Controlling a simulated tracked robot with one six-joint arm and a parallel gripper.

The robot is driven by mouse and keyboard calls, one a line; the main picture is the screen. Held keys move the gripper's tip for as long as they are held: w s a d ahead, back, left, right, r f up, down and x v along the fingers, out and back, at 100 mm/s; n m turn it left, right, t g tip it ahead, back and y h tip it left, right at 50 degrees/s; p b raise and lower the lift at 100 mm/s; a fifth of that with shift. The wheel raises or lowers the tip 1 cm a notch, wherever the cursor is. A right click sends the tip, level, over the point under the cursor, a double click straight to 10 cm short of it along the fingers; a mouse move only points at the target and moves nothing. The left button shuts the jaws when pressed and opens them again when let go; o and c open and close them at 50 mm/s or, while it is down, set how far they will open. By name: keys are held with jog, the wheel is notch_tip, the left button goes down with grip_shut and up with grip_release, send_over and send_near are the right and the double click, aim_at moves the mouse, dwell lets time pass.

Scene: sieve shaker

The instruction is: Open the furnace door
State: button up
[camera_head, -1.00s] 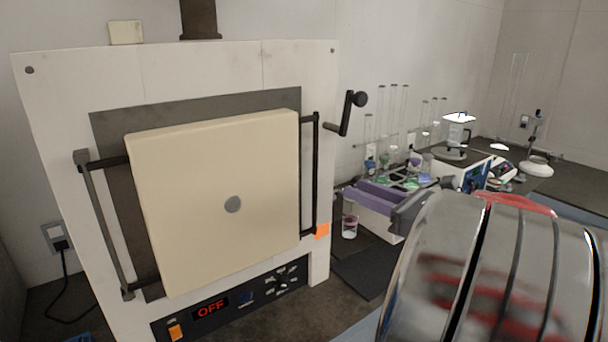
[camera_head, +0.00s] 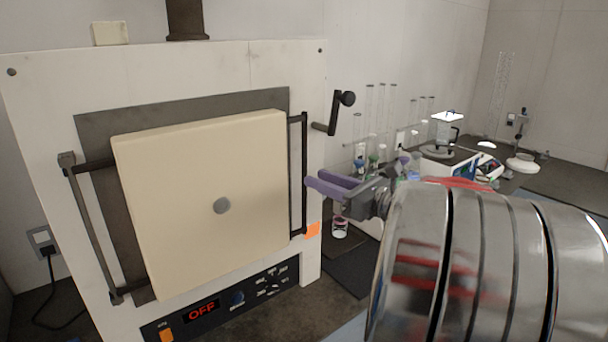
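The furnace (camera_head: 200,75) is a white box on the left with a cream door block (camera_head: 200,205) in its front, which looks shut. A black vertical bar (camera_head: 304,150) runs along the door's right side, and a grey bar (camera_head: 90,225) along its left. A black crank handle (camera_head: 335,112) sticks out at the furnace's upper right. My gripper (camera_head: 314,178) has two purple fingers pointing left, a gap between them, nothing held. Their tips are just right of the right bar in the picture; I cannot tell whether they touch it.
The furnace panel (camera_head: 225,303) reads OFF. An orange tag (camera_head: 312,230) is at its right edge. A small beaker (camera_head: 339,228) stands on the bench below my gripper. Glassware (camera_head: 385,125) and a white instrument (camera_head: 447,130) are farther back right.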

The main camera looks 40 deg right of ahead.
jog(key=w, duration=0.4)
jog(key=w+a, duration=0.1)
jog(key=shift+w, duration=0.4)
jog(key=shift+c, duration=0.3)
grip_shut()
